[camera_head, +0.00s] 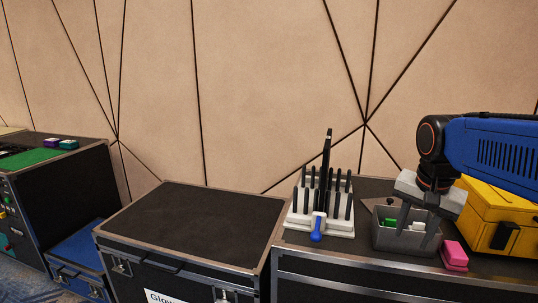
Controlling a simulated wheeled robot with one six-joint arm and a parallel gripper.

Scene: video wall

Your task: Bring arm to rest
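My arm, blue with a black wrist joint, reaches in from the right in the head view. My gripper (418,238) points down over a grey bin (392,240) on the right-hand black case. Its two grey fingers stand apart, one in front of the bin's middle and one toward its right side. I see nothing held between them. Green and white items (402,223) lie in the bin, partly hidden by the fingers. I cannot tell whether the fingers touch the bin.
A white rack (341,226) with several black upright pieces stands left of the bin, a blue-handled tool (317,229) at its front. A pink block (454,254) and a yellow case (492,226) are on the right. The middle black case (195,221) has a clear top.

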